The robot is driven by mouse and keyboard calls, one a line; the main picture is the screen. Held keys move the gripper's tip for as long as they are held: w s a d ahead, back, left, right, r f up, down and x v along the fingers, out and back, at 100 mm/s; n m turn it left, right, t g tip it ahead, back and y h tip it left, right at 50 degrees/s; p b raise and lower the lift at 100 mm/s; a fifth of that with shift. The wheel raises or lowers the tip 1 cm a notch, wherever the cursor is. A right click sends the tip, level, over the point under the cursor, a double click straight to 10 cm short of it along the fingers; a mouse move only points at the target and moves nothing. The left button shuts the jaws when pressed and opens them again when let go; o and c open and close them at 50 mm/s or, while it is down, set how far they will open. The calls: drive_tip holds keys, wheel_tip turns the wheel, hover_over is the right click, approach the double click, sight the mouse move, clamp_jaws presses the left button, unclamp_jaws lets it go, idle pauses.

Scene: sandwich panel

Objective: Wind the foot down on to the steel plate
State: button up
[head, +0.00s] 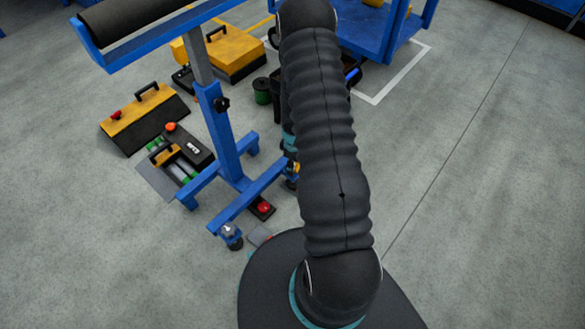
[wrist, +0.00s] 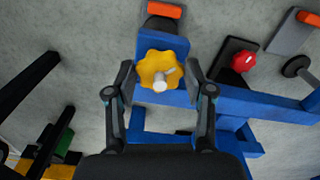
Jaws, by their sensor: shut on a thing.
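A yellow star-shaped knob (wrist: 152,66) sits at the end of a blue leg of the stand. My gripper (wrist: 159,80) is shut on it, with one finger at each side of the knob in the wrist view. A pale stub stands out of the knob's middle. A dark rounded part, probably the foot (wrist: 166,23), shows past the leg end, with an orange strip (wrist: 165,9) beyond it. Whether the foot touches a plate cannot be told. In the head view my arm hides most of this spot. A flat grey plate with an orange strip (wrist: 290,32) lies to the right.
Toolboxes (head: 145,117) and a green can (head: 262,90) stand beyond and left. Open floor lies to the right.

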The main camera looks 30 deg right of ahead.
drive_tip(key=m, duration=0.1)
drive_tip(key=m+b, duration=0.1)
drive_tip(key=m, duration=0.2)
drive_tip(key=shift+s+a+f+m+b, duration=0.25)
drive_tip(key=shift+s+f+m+b, duration=0.05)
drive_tip(key=shift+f+b, duration=0.05)
drive_tip(key=m+b, duration=0.1)
drive_tip(key=m, duration=0.2)
drive_tip(key=shift+m, duration=0.3)
drive_tip(key=m+b, duration=0.1)
drive_tip(key=m, duration=0.3)
drive_tip(key=shift+r, duration=0.1)
drive_tip(key=m, duration=0.2)
drive_tip(key=m+b, duration=0.1)
drive_tip(key=m, duration=0.1)
drive_tip(key=shift+d+m, duration=0.2)
drive_tip(key=shift+m, duration=0.2)
drive_tip(key=shift+o, duration=0.3)
drive_tip(key=shift+m, duration=0.4)
drive_tip(key=shift+r, duration=0.1)
drive_tip(key=o, duration=1.1)
drive_tip(key=shift+d, duration=0.2)
drive_tip(key=shift+w+a, duration=0.1)
